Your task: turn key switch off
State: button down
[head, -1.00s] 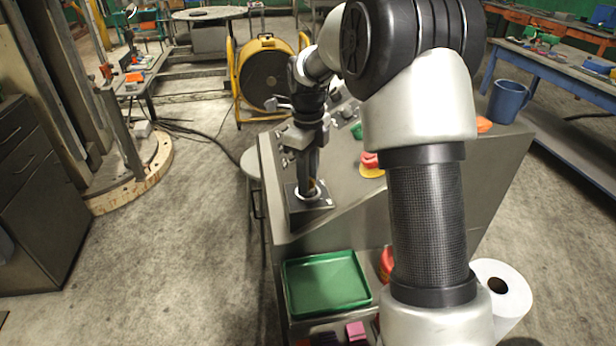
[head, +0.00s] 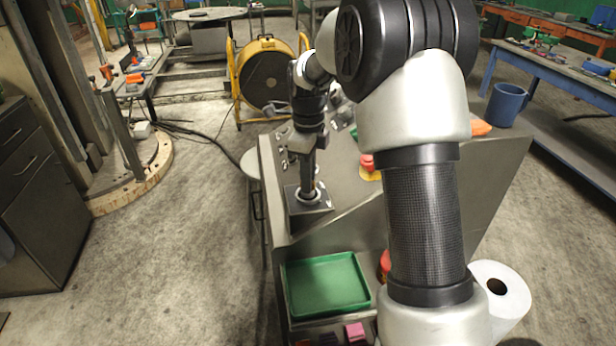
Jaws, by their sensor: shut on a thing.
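The key switch (head: 298,212) is a dark square housing on the near left corner of the sloped grey console (head: 355,207). My gripper (head: 308,192) points down onto the middle of this housing, with its fingers shut on the key. The key itself is hidden between the fingers, so I cannot tell which way it points. Small light marks show on the housing's top face beside the fingers.
A red emergency button (head: 367,161) on a yellow base sits right of my gripper. A green tray (head: 325,285) and a paper roll (head: 502,290) are at the console's near side.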

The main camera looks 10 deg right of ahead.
jog(key=n+p, duration=0.1)
jog(key=n, duration=0.2)
jog(key=shift+r+n, duration=0.15)
jog(key=shift+n, duration=0.15)
jog(key=n+p, duration=0.1)
jog(key=n, duration=0.2)
jog(key=shift+n, duration=0.3)
jog(key=n+p, duration=0.1)
jog(key=n, duration=0.5)
jog(key=shift+n+p, duration=0.3)
jog(key=c, duration=1.8)
grip_release()
jog(key=shift+c, duration=0.2)
notch_tip(320, 180, up, 17)
jog(key=p, duration=0.1)
jog(key=shift+r, duration=0.15)
